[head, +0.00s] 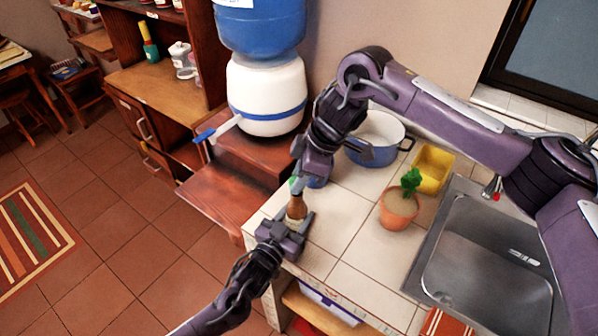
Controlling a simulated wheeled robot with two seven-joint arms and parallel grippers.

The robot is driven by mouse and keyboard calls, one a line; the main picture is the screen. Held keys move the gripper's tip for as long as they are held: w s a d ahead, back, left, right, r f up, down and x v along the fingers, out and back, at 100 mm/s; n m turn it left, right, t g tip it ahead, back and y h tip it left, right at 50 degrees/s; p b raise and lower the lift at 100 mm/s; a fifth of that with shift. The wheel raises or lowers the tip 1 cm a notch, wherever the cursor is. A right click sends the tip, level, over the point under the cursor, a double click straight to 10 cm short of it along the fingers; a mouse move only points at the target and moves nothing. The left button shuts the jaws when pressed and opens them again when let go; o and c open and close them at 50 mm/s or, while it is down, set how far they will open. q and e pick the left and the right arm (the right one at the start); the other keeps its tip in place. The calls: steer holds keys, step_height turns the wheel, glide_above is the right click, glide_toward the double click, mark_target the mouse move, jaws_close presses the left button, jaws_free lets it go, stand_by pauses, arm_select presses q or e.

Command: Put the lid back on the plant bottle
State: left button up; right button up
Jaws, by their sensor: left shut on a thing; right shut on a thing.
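The plant bottle (296,208) is a small brown bottle standing upright near the left edge of the tiled counter. My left gripper (294,223) is shut on its lower body from the front. My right gripper (298,180) reaches down from above and is shut on a small green lid (294,184) at the bottle's top. The lid is mostly hidden by the fingers. I cannot tell whether it touches the bottle's neck or hangs just above it.
A potted plant (398,209) stands to the right of the bottle, with a yellow container (432,168) and a blue-white pot (377,138) behind. A metal sink (490,260) is at the right. A water dispenser (266,95) stands beyond the counter. Bare tiles lie between bottle and plant.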

mark_target(297, 210)
steer(key=shift+f, duration=0.15)
stand_by(0.4)
steer(key=shift+f, duration=0.75)
steer(key=shift+f, duration=0.5)
